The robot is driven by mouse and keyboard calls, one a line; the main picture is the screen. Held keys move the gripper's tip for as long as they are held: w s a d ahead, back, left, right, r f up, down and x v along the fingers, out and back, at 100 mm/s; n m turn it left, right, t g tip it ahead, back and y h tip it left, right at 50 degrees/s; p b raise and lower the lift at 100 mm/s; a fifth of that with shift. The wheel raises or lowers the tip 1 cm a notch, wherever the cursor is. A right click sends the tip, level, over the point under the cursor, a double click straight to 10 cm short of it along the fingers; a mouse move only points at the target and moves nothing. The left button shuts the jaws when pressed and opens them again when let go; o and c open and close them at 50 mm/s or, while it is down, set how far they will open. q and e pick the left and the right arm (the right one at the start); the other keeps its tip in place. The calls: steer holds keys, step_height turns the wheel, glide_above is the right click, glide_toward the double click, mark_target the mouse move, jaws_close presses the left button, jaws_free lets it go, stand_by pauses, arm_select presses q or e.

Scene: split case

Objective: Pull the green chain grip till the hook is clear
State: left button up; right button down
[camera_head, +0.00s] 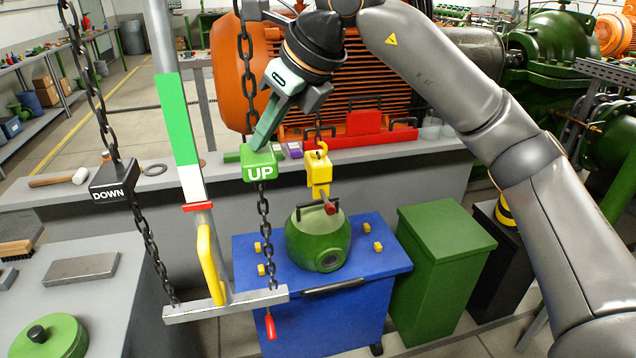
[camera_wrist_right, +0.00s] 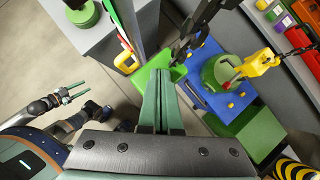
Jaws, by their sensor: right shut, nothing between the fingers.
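The green chain grip (camera_head: 260,165), marked UP, is a block on a hanging dark chain. It also shows in the right wrist view (camera_wrist_right: 150,72). My right gripper (camera_head: 262,140) is shut and empty, its fingertips at the top of the green grip; whether they touch it is unclear. A yellow hook block (camera_head: 319,168) hangs above a green rounded case (camera_head: 318,240) on a blue cart (camera_head: 262,290). The hook's lower end is by the case's top handle; I cannot tell whether it is engaged. My left gripper (camera_wrist_right: 77,94) shows in the right wrist view, open and empty.
A black DOWN grip (camera_head: 114,180) hangs on another chain at left. A green-and-white post (camera_head: 178,120) with a yellow handle (camera_head: 210,262) stands between. A green cabinet (camera_head: 440,255) stands right of the cart. A grey bench (camera_head: 405,175) runs behind.

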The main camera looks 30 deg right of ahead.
mark_target(266, 154)
step_height(266, 154, up, 7)
steer(key=p, duration=0.5)
stand_by(0.6)
